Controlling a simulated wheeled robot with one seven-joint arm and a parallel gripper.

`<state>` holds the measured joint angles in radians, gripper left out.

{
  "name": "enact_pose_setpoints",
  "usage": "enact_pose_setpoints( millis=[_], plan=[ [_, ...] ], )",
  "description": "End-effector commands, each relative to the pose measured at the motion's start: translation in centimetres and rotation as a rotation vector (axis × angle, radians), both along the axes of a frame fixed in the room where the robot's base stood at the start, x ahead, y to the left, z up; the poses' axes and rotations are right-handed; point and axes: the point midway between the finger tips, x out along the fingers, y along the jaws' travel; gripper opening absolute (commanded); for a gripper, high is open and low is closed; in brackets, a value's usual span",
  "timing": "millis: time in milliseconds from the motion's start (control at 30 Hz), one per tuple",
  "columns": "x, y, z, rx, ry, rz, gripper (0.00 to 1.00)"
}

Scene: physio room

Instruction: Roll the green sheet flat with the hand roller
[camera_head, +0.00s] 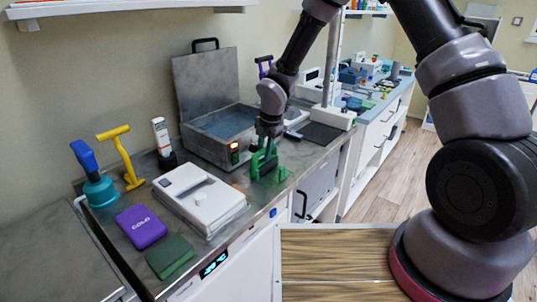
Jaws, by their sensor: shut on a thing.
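My gripper (267,146) points down over the right part of the grey metal bench, near its front edge. It is shut on a green tool (257,163) with a dark middle part, which looks like the hand roller. The tool is at or just above the bench top; I cannot tell if it touches. Small green parts show at its lower right, and I cannot tell whether they belong to it. A dark green flat piece (170,257), perhaps the green sheet, lies at the bench's front left corner, well apart from my gripper.
A white device (200,196) lies between the dark green piece and my gripper. An open metal bath (212,142) is behind.

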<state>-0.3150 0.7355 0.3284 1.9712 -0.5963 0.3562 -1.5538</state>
Motion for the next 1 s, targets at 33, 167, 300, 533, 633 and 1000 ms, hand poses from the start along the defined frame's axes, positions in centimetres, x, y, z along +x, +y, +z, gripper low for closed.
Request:
enact_pose_setpoints(
  millis=[33,167,300,533,633,1000],
  plan=[
    [0.2,0.4,0.0,0.001,-0.001,0.001,0.00],
    [0.8,1.1,0.0,0.001,0.000,0.000,0.00],
    [1.4,1.9,0.0,0.002,0.000,0.000,0.00],
    [2.0,2.6,0.0,0.001,0.001,0.000,0.00],
    [1.9,2.5,0.0,0.000,0.000,0.000,0.00],
    [0.4,0.4,0.0,0.000,0.000,0.000,0.00]
  ],
)
